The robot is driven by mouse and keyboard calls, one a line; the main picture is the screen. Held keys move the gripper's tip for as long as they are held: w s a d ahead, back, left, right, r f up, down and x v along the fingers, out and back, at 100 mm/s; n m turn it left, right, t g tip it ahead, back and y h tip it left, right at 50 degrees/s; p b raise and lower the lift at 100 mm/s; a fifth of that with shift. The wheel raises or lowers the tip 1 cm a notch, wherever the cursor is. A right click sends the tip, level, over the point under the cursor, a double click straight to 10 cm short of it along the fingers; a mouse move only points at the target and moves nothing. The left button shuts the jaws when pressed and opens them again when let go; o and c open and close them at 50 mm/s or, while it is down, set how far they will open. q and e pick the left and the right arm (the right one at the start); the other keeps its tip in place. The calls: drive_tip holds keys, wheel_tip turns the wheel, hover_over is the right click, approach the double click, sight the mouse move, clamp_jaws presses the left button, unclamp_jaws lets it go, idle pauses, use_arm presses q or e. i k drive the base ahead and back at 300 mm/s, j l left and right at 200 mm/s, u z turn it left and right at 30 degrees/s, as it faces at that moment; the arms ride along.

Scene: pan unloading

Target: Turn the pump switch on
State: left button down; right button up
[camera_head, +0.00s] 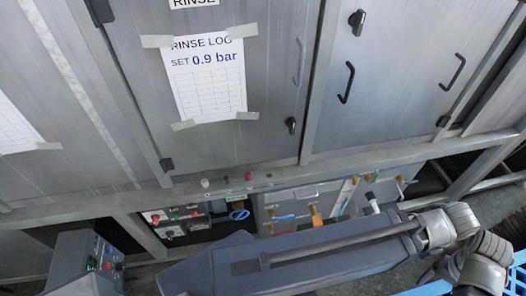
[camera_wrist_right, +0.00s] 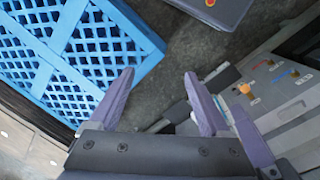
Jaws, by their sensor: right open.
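No label that I can read marks the pump switch, so I cannot tell which control it is. In the head view a small panel with red and green controls (camera_head: 175,216) sits low under the machine, with a blue ring handle (camera_head: 238,214) beside it. A second low panel (camera_head: 287,220) carries blue, orange and yellow parts. In the right wrist view a grey panel (camera_wrist_right: 290,110) with an orange knob (camera_wrist_right: 245,88) lies right of my right gripper (camera_wrist_right: 161,100). That gripper is open, empty and apart from the panel. My left gripper is out of view.
A blue lattice crate (camera_wrist_right: 75,45) lies close left of the right gripper. A box with a red and yellow button (camera_wrist_right: 210,4) is above. In the head view a grey control box (camera_head: 85,262) stands lower left. The machine's doors (camera_head: 400,70) are shut.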

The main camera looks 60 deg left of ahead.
sight(156, 218)
drive_tip(key=k+l, duration=0.4)
drive_tip(key=u, duration=2.85)
